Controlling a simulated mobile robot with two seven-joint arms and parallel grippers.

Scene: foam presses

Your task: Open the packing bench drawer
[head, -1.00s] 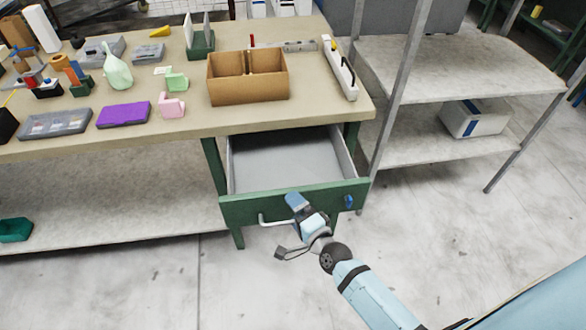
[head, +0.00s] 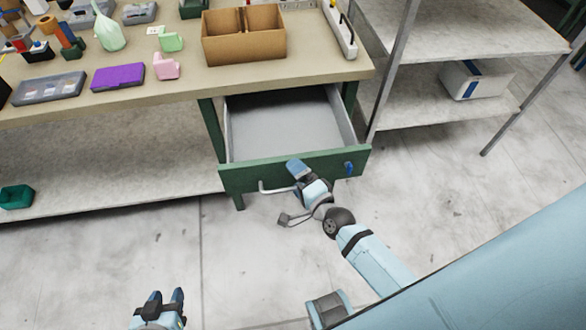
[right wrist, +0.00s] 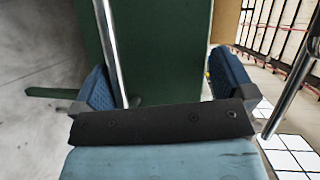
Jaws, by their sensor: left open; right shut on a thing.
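The packing bench drawer (head: 238,180) has a green front and stands pulled out well past the bench edge. Its grey inside (head: 280,125) is visible and looks empty. My right gripper (head: 298,178) is at the drawer front, shut on the silver bar handle (head: 268,187). In the right wrist view the handle (right wrist: 108,45) runs between the blue finger pads, close to the left one. My left gripper (head: 164,298) is open and empty, low at the bottom left, over the floor and away from the bench.
The bench top (head: 180,92) carries a cardboard box (head: 243,48), a purple block (head: 117,77) and several other items. A metal shelf rack (head: 440,105) stands to the right. The floor before the bench is clear.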

